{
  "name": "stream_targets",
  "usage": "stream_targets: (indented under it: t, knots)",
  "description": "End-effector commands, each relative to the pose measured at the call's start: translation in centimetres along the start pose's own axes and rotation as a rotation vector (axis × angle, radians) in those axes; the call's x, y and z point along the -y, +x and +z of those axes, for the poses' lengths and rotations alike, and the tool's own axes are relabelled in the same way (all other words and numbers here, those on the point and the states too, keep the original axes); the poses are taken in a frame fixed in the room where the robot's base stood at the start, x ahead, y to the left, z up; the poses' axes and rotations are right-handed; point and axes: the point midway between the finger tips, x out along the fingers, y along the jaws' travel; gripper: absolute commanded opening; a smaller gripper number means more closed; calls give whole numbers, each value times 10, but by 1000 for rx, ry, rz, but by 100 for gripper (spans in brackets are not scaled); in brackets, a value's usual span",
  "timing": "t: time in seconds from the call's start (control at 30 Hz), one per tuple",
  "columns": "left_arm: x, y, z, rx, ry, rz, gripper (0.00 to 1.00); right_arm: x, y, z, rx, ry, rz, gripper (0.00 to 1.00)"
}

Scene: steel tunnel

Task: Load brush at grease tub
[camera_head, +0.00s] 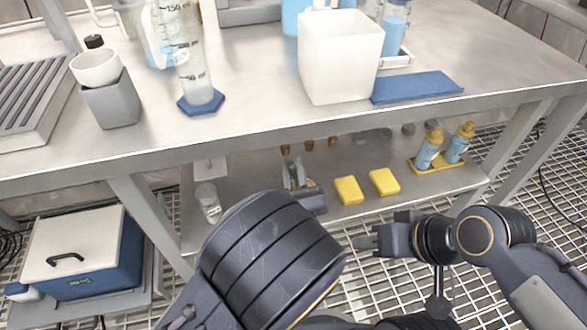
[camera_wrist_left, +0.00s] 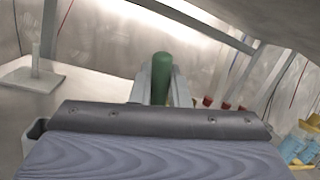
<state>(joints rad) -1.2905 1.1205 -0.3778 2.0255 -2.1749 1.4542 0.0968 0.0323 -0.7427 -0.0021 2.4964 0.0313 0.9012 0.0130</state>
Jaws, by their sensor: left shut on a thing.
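My left gripper (camera_head: 297,180) reaches down over the lower shelf. In the left wrist view its two fingers (camera_wrist_left: 161,85) are shut on a green cylindrical handle (camera_wrist_left: 161,68). A small green part (camera_head: 292,179) shows between the fingers in the head view. The handle's lower end and any bristles are hidden. A small clear jar with pale contents (camera_head: 208,202) stands on the lower shelf, left of the gripper and apart from it. I cannot tell for sure which container is the grease tub. My right gripper (camera_head: 364,242) is over the floor grating; its finger gap is unclear.
The steel table's front edge (camera_head: 300,130) overhangs the lower shelf. Two yellow blocks (camera_head: 348,190) and blue bottles in a yellow tray (camera_head: 440,166) stand right of the left gripper. A white plate with a post (camera_wrist_left: 33,78) is at left. Red-topped items (camera_wrist_left: 225,106) are behind.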

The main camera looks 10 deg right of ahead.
Motion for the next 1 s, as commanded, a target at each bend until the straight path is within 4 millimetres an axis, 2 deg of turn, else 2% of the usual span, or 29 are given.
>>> stream_targets:
  t: [0.43,1.0]
  knots:
    - [0,0,0,-10,3,1,0,1,-2,-1,0,0,0,36]
    - [13,10,45,-4,1,0,0,15,-33,-17,0,0,0,36]
